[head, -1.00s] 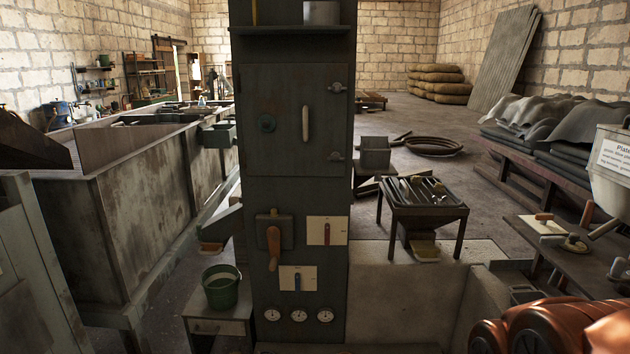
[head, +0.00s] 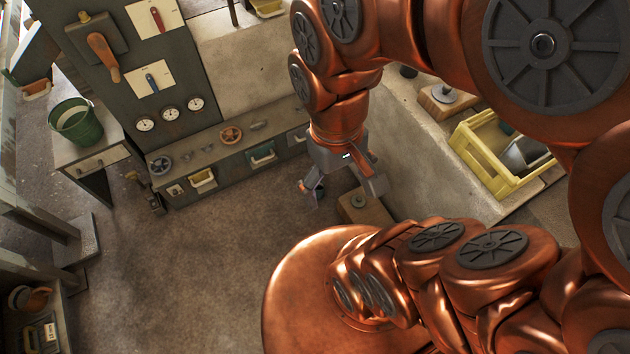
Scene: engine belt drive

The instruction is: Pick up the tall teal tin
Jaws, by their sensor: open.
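I cannot make out a tall teal tin in the head view. My gripper (head: 343,190) hangs at the end of my copper arm near the middle of the view, pointing down. Its fingers are apart and nothing shows between them.
A low bench (head: 210,148) with handwheels and drawers runs under the dark gauge panel (head: 120,85). A green bucket (head: 76,122) stands on a small table at left. A yellow crate (head: 468,143) sits right of a pale wall. Floor at centre left is clear.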

